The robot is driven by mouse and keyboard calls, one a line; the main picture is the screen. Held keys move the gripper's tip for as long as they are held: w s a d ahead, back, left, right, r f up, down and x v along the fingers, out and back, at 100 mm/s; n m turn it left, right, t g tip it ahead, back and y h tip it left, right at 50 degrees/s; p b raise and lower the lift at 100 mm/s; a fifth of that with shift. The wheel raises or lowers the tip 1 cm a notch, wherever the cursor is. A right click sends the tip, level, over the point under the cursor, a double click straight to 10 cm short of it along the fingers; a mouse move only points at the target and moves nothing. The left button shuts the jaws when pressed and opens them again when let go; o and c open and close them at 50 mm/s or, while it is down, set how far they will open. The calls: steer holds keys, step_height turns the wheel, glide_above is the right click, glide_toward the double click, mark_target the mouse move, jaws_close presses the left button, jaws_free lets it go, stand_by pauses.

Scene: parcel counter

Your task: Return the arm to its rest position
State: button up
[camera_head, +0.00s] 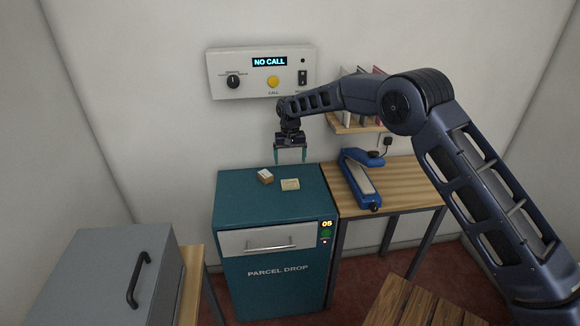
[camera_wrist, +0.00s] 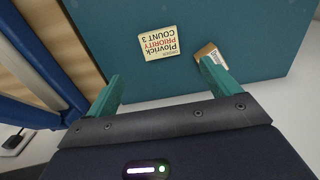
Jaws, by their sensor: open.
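My arm reaches in from the right in the head view. My gripper (camera_head: 291,156) hangs pointing down above the back of the teal parcel drop cabinet (camera_head: 240,205). Its two teal fingers are spread, with nothing between them. In the wrist view the open fingers of my gripper (camera_wrist: 170,92) point toward the cabinet top (camera_wrist: 120,25). A small cardboard parcel (camera_head: 265,177) and a cream order card (camera_head: 290,185) lie on the cabinet top, apart from the fingers. The card (camera_wrist: 158,44) reads "Plovrick PRIORITY COUNT 3" in the wrist view, and the parcel (camera_wrist: 210,55) lies beside it.
A wall panel (camera_head: 222,84) reading "NO CALL" has a dial, yellow button and switch. A blue sealer-like device (camera_head: 352,180) stands on the wooden table (camera_head: 405,182) at right. A shelf (camera_head: 350,123) is behind my arm. A grey handled box (camera_head: 90,270) stands front left.

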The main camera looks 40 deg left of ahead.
steer(key=shift+r, duration=0.3)
stand_by(0.4)
